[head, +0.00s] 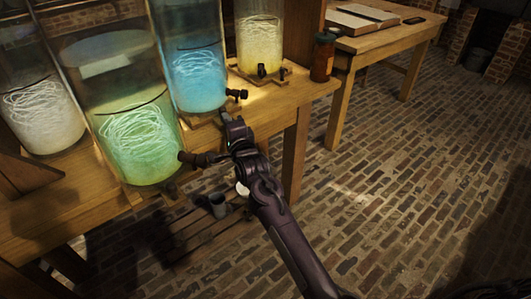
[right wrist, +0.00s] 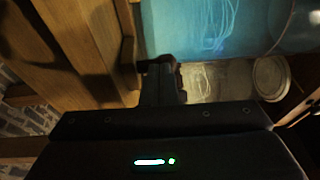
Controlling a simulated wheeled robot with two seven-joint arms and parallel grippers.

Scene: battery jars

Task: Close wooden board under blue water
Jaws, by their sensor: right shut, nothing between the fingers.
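The glass jar of blue water (head: 197,75) stands on the table, with a dark tap (head: 236,95) low on its right side. A wooden board (head: 196,122) shows at the jar's foot, partly hidden by my right gripper. My right gripper (head: 226,118) is shut and empty, at the table's front edge just below the tap. I cannot tell whether it touches the board. In the right wrist view my shut fingers (right wrist: 160,78) are just below the blue water (right wrist: 195,28), beside brown wood (right wrist: 60,50). My left gripper is not in view.
A green jar (head: 138,130) with a dark tap (head: 200,158) stands close left of my right arm. A yellow jar (head: 261,38) and a red-brown bottle (head: 322,57) stand to the right. A grey cup (head: 218,205) sits on slats below. The brick floor (head: 400,170) is clear.

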